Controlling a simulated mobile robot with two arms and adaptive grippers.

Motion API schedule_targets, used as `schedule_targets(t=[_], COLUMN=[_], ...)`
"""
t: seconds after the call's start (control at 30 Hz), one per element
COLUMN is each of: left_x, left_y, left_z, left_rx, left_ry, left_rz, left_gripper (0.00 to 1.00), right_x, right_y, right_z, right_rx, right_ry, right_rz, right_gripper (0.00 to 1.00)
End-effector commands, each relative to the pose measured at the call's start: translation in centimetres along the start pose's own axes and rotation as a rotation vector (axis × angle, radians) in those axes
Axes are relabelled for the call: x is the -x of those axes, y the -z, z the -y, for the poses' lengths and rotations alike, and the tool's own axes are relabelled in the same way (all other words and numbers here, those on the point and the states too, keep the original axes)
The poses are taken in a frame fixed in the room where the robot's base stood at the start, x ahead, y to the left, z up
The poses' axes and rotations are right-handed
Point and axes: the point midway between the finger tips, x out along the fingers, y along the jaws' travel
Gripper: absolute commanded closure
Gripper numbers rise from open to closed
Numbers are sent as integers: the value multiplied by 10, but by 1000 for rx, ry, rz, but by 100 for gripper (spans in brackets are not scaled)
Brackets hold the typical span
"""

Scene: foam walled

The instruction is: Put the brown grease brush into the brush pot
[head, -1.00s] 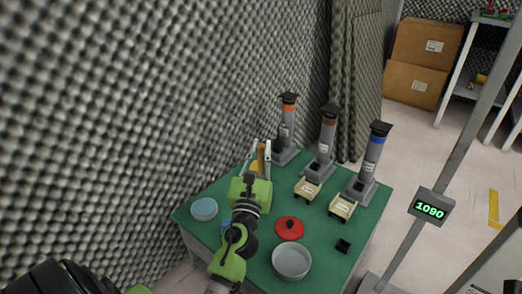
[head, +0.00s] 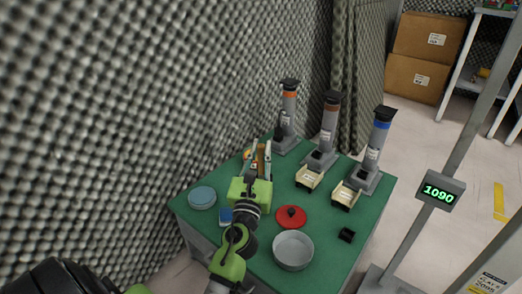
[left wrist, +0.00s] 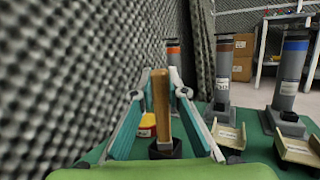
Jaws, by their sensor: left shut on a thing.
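The brown grease brush stands roughly upright between the fingers of my left gripper (left wrist: 160,94); its brown handle (left wrist: 161,108) fills the middle of the left wrist view. My left gripper also shows over the back left of the green table in the head view (head: 260,148), shut on the brush. A dark, squarish shape (left wrist: 166,151) sits at the handle's lower end; I cannot tell whether it is the brush pot or part of the brush. My right gripper is out of view.
Three grey dispensers with orange (head: 289,95), brown (head: 330,110) and blue (head: 381,125) bands line the table's back right. A red lid (head: 291,216), a grey bowl (head: 293,250) and a light blue round dish (head: 202,197) stand nearer. Foam wall (head: 110,120) rises close on the left.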

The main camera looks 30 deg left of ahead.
Motion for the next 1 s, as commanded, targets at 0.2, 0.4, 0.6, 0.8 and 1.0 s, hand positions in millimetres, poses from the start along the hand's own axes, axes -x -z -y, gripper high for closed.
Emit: schedule_targets(t=[0.2,0.4,0.6,0.8,1.0], left_x=[0,0,0,10,39], left_y=[0,0,0,0,2], left_z=[0,0,0,0,0], left_rx=[0,0,0,0,-5], left_ry=[0,0,0,0,2], left_rz=[0,1,0,0,-4], left_gripper=[100,67,67,67,67], right_x=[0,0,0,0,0], right_y=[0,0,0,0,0], right_z=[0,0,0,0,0], right_rx=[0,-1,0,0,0], right_ry=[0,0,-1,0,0], right_rz=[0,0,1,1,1], right_gripper=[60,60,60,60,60])
